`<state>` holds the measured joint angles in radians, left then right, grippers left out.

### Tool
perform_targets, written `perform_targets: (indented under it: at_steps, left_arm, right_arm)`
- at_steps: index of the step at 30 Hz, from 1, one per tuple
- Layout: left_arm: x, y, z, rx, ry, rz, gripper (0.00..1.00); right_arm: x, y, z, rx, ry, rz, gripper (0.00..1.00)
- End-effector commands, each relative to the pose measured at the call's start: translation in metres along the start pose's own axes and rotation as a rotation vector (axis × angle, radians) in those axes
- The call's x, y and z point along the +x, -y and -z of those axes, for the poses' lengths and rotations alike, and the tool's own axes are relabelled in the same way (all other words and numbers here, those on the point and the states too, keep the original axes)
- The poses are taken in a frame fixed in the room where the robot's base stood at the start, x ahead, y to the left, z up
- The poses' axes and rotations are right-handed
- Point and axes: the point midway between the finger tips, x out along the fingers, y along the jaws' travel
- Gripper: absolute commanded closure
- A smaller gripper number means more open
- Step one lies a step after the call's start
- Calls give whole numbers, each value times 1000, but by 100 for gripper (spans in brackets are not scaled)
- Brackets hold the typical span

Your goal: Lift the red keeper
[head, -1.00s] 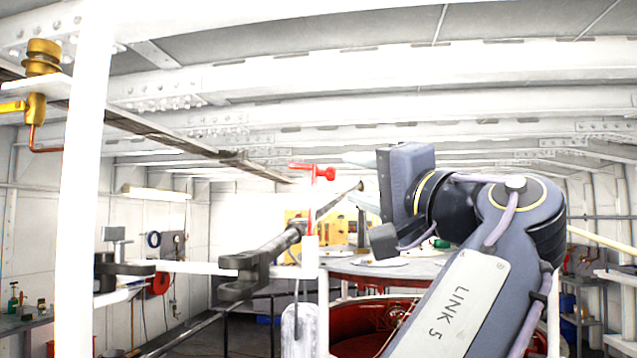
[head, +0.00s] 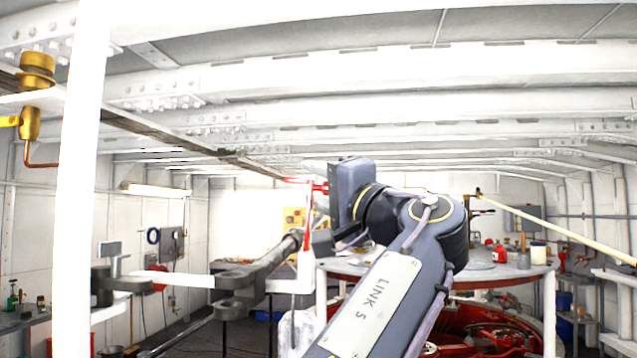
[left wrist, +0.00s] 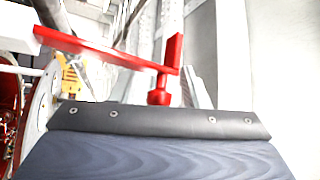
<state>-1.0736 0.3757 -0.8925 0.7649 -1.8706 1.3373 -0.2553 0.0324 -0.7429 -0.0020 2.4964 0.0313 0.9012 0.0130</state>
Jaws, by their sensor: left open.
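The red keeper (head: 308,210) stands upright at a white post left of the middle in the head view, with a short crossbar at its top. It also shows close up in the left wrist view (left wrist: 110,50), as a long red bar with an upright end and a round knob just beyond the hand's edge. My left gripper (head: 317,188) is open at the keeper's top, its palm just to the right of it. Pale finger-like shapes flank the knob in the wrist view. I cannot tell whether they touch it. My right gripper is not in view.
A dark bar and clamp fittings (head: 240,275) lie left of the keeper. A white upright post (head: 82,200) stands near on the left. A round table (head: 500,272) with bottles stands behind my arm, above red machinery (head: 490,335). A brass valve (head: 36,90) is at upper left.

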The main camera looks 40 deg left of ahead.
Motion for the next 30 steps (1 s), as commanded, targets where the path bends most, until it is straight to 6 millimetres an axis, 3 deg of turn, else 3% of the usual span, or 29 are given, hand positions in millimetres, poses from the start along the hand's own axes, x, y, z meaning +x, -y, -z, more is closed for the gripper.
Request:
perform_targets:
  at_steps: [2, 11, 18, 25, 30]
  left_arm:
    - [0, 0, 0, 0, 0, 0, 60]
    - [0, 0, 0, 0, 1, -1, 99]
    - [-1, -2, 0, 2, 0, -1, 100]
    - [-9, -9, 4, 57, -41, 54, 100]
    - [-9, -5, 7, 70, -49, 63, 100]
  right_arm:
    - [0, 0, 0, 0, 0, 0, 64]
    - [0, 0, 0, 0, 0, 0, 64]
    - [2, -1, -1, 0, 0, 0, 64]
    - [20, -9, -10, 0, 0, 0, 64]
    - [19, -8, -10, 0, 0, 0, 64]
